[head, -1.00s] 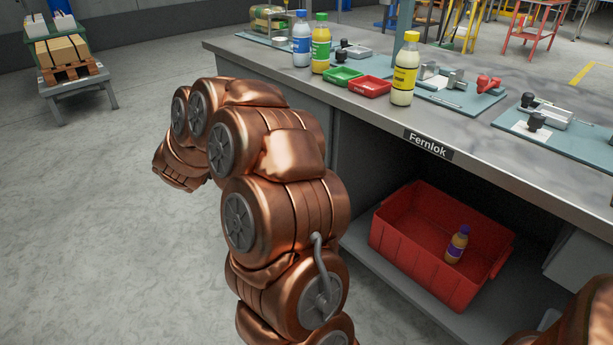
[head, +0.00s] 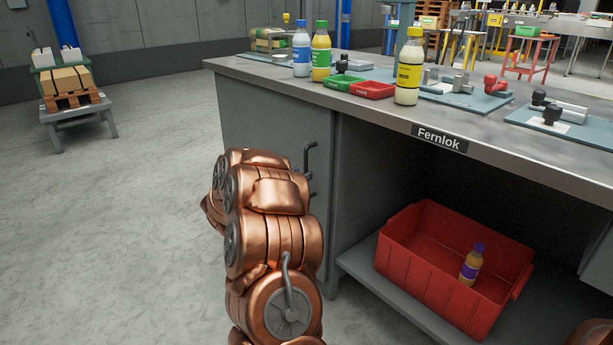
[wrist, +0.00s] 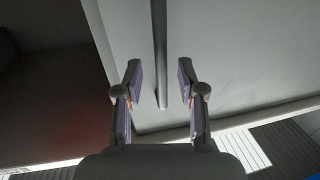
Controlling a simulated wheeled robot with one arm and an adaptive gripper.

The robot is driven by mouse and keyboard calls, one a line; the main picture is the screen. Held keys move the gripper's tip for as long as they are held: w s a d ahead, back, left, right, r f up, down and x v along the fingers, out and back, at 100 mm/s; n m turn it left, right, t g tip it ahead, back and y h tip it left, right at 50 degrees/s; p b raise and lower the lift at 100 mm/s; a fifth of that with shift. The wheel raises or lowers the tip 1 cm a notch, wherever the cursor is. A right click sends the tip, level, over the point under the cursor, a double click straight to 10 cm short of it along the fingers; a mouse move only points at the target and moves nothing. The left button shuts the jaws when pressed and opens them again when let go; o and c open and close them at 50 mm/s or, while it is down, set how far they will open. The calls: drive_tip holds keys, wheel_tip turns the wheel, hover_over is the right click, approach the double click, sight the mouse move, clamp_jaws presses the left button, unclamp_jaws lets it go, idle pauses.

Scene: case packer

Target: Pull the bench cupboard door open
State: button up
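The grey bench cupboard door (head: 265,125) is at the left end of the bench and looks shut. Its dark bar handle (head: 310,160) stands upright near the door's right edge. In the wrist view the pale door (wrist: 235,50) fills much of the picture, with the handle (wrist: 159,40) running down its middle. My gripper (wrist: 160,78) is open, its two fingers on either side of the handle's lower part, with a gap visible on both sides.
The bench top (head: 390,115) holds bottles, small trays and fixtures. Right of the door is an open bay with a red crate (head: 425,280) on a low shelf (head: 375,285), holding a small bottle (head: 472,263). The floor (head: 120,230) to the left is clear up to a cart (head: 75,115).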

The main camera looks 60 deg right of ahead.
sight(305, 172)
drive_tip(key=shift+s+d+b, duration=0.15)
drive_tip(key=shift+d+b, duration=0.3)
drive_tip(key=shift+d, duration=1.25)
drive_tip(key=shift+c, duration=0.3)
clamp_jaws()
